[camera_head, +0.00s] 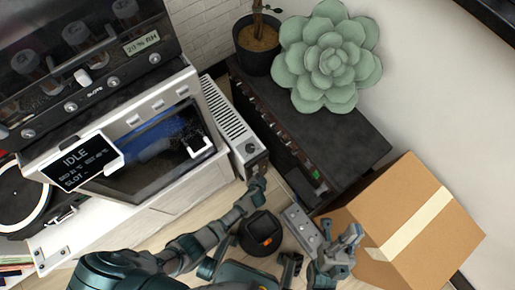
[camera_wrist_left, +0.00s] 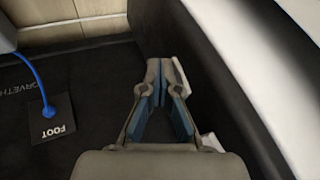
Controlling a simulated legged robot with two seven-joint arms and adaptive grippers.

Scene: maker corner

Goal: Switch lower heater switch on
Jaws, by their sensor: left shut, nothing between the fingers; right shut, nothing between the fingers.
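The heater (camera_head: 226,112) is a narrow white box with a slotted top. It stands between the white printer-like machine and a black cabinet in the head view. A dark round knob (camera_head: 250,148) is on its near end. My left gripper (camera_head: 257,184) is shut and empty, close against the lower part of that end and covering some of it. I cannot tell whether it touches, and the lower switch is not clearly visible. The left wrist view shows the closed fingers (camera_wrist_left: 160,82) with small white pieces beside them. My right gripper (camera_head: 352,238) is shut and empty, beside the cardboard box.
The white machine (camera_head: 165,190) with an IDLE screen (camera_head: 82,162) is left of the heater. The black cabinet (camera_head: 345,145) on its right bears a succulent (camera_head: 328,58) and a potted plant (camera_head: 257,45). A cardboard box (camera_head: 430,220) stands at the right. A FOOT tag (camera_wrist_left: 50,120) hangs on a blue cable.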

